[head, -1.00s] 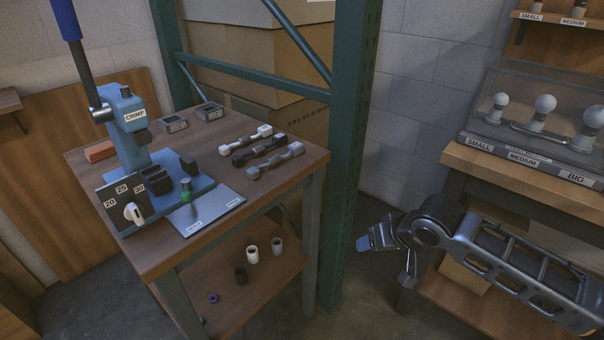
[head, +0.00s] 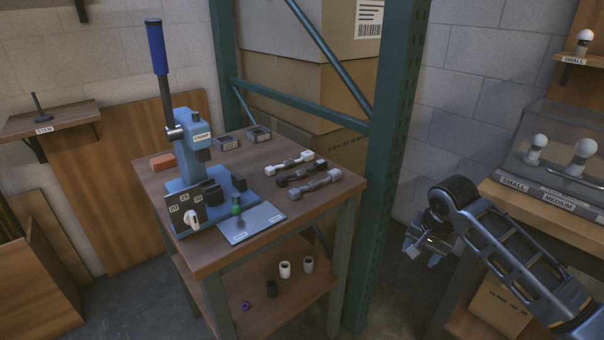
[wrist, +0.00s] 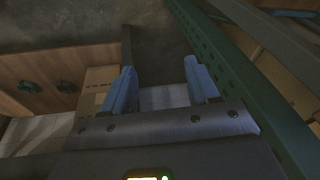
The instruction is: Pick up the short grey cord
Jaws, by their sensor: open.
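A grey cord (head: 316,187) lies bundled on the wooden worktable (head: 215,258), nearest the front of a row of three cords near the table's right edge. A black cord (head: 299,178) and a whitish cord (head: 287,165) lie just behind it. My gripper (head: 421,256) hangs to the right of the table, beyond the green post, apart from the cords. In the wrist view its two blue fingers (wrist: 160,78) stand apart with nothing between them. No cord shows in the wrist view.
A blue crimp press (head: 190,150) with a tall lever stands on the table's left part. A green rack post (head: 385,170) rises between the table and my gripper. Sockets (head: 284,269) sit on the lower shelf. A bulb case (head: 560,150) stands at right.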

